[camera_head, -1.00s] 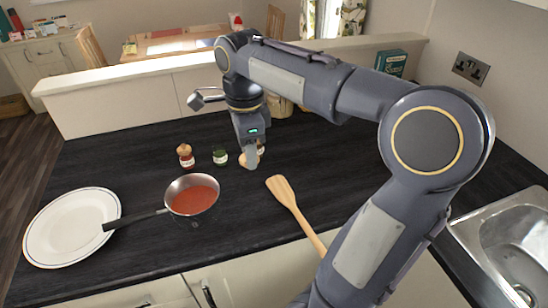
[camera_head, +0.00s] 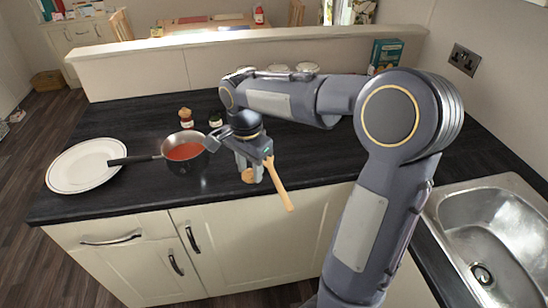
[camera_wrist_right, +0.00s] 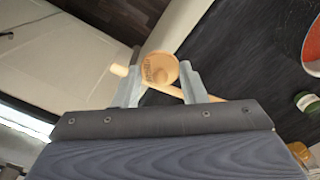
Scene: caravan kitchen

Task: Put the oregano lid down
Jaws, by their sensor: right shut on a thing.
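The oregano lid (camera_head: 247,175), a small round wooden lid, is held by my right gripper (camera_head: 250,172) near the front edge of the counter. In the right wrist view the lid (camera_wrist_right: 160,68) sits between the two fingertips (camera_wrist_right: 160,88), with dark lettering on its face. I cannot tell whether it touches the counter. A wooden spatula (camera_head: 281,188) lies just beside and partly behind the gripper, its handle sticking out past the counter edge. A small jar with green (camera_head: 215,120) stands farther back and appears to have no wooden lid. My left gripper is out of view.
A saucepan (camera_head: 187,154) of red sauce stands left of the gripper, its handle toward a white plate (camera_head: 82,168). A wooden-topped jar (camera_head: 185,116) is behind the pan. The sink (camera_head: 495,232) is at right. Dark counter (camera_head: 310,150) is free right of the gripper.

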